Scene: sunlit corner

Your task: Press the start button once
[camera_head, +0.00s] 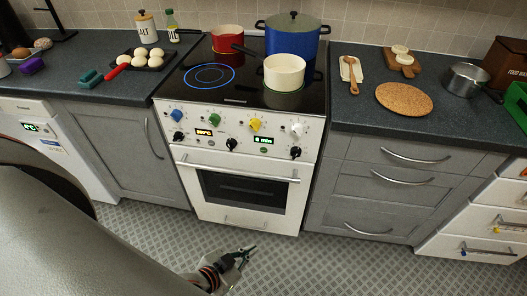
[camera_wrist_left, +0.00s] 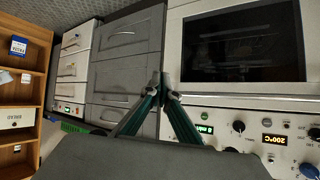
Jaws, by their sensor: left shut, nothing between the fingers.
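A white cooker (camera_head: 240,216) stands in the middle of the head view, its front panel carrying coloured knobs, black knobs, a temperature display (camera_head: 204,132) and a green timer display (camera_head: 265,140). Small round marks or buttons sit near the displays; I cannot tell which is the start button. The wrist view shows this panel upside down, with the temperature display (camera_wrist_left: 275,139) and the timer display (camera_wrist_left: 205,129). My left gripper (camera_head: 248,252) is low in front of the cooker, apart from it. Its fingertips (camera_wrist_left: 161,87) are together and empty. My right gripper is not in view.
Grey drawers (camera_head: 375,190) stand right of the cooker, a grey cupboard (camera_head: 125,148) left. A white appliance (camera_head: 60,150) with a green display is at far left. Pots, including a blue pot (camera_head: 290,42), stand on the hob. The patterned floor before the cooker is clear.

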